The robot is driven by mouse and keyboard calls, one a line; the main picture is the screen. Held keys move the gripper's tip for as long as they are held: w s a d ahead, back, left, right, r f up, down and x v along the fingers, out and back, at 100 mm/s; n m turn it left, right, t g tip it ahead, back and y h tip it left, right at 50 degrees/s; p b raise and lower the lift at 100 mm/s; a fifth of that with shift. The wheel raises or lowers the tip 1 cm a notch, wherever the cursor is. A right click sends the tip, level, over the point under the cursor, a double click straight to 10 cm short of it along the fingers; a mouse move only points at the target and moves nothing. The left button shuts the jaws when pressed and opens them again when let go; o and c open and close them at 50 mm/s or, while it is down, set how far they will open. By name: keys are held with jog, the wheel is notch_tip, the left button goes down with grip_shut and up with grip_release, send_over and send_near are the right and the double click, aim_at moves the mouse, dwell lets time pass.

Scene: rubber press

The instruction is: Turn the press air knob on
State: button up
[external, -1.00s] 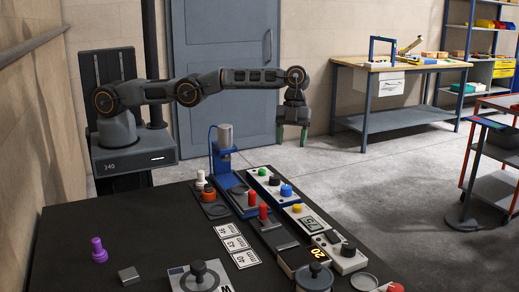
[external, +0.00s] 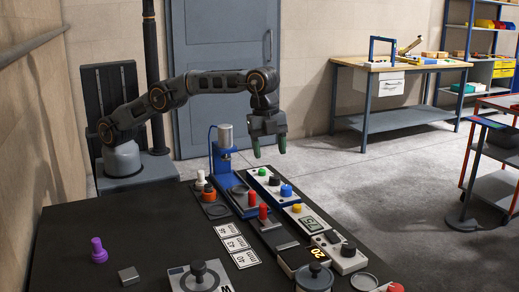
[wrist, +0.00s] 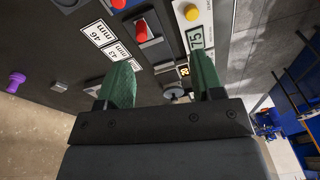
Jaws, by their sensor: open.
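The blue press (external: 224,160) stands at the far edge of the dark table. Beside it is a long light control box (external: 265,184) with a green button (external: 262,172), a black knob (external: 274,180) and a blue knob (external: 287,190). I cannot tell from labels which one is the press air knob. My gripper (external: 268,150) is open and empty, pointing down above the far end of this box, apart from it. In the wrist view my two green fingers (wrist: 161,68) are spread, and these knobs are not in sight.
A box with a yellow button (external: 297,208) and a display reading 75 (external: 309,223) is nearer. Red-topped parts (external: 263,212), number cards (external: 233,240), a purple knob (external: 98,249) and a black-handled lid (external: 314,276) are on the table.

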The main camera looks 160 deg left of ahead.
aim_at(286, 187)
jog(key=s+a+f+n+y, duration=0.1)
jog(key=a+f+n, duration=0.1)
jog(key=f+n, duration=0.2)
jog(key=a+f+n+g+y, duration=0.1)
jog(key=f+n, duration=0.4)
jog(key=n, duration=0.5)
jog(key=s+a+f+n+g+y+b, duration=0.1)
jog(key=a+f+n+y, duration=0.1)
jog(key=n, duration=0.5)
jog(key=shift+s+x, duration=0.15)
jog(key=shift+x, duration=0.65)
jog(key=shift+s+x, duration=0.1)
jog(key=shift+x, duration=0.7)
jog(key=shift+a, duration=0.15)
jog(key=shift+c, duration=0.3)
